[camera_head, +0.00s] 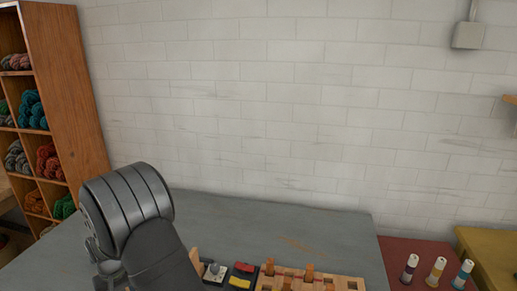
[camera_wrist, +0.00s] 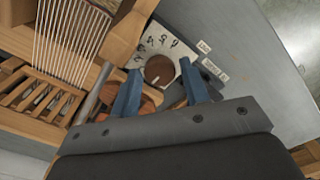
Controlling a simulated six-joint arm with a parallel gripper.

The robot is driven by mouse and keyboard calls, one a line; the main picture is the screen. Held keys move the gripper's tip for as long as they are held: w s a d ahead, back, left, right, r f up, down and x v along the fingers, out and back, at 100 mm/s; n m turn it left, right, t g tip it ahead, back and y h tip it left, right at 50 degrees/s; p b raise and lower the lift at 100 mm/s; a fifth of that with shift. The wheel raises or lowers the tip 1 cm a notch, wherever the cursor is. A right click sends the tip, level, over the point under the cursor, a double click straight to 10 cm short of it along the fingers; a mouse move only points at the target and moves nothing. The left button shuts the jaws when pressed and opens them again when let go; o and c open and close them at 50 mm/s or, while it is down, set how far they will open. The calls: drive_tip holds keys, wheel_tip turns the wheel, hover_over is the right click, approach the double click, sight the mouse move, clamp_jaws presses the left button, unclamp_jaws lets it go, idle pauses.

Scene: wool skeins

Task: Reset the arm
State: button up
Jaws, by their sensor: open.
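My gripper (camera_wrist: 158,70) shows in the wrist view, with its two blue fingers spread apart and nothing held between them. Beyond the fingertips is a white dial plate (camera_wrist: 163,38) with dark marks and a round brown knob (camera_wrist: 158,69). I cannot tell whether a finger touches the knob. In the head view my dark arm rises at the lower left over the grey table (camera_head: 330,225); my gripper is out of sight there.
A wooden frame with pale strings (camera_wrist: 72,40) and a slatted wooden rack (camera_wrist: 40,95) lie left of the fingers. A wooden block with pegs (camera_head: 345,283) stands at the table's front. Several spools (camera_head: 437,270) stand right. A shelf (camera_head: 70,90) holds skeins. The table's back is clear.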

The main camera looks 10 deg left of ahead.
drive_tip(key=m, duration=0.4)
drive_tip(key=shift+r, duration=1.2)
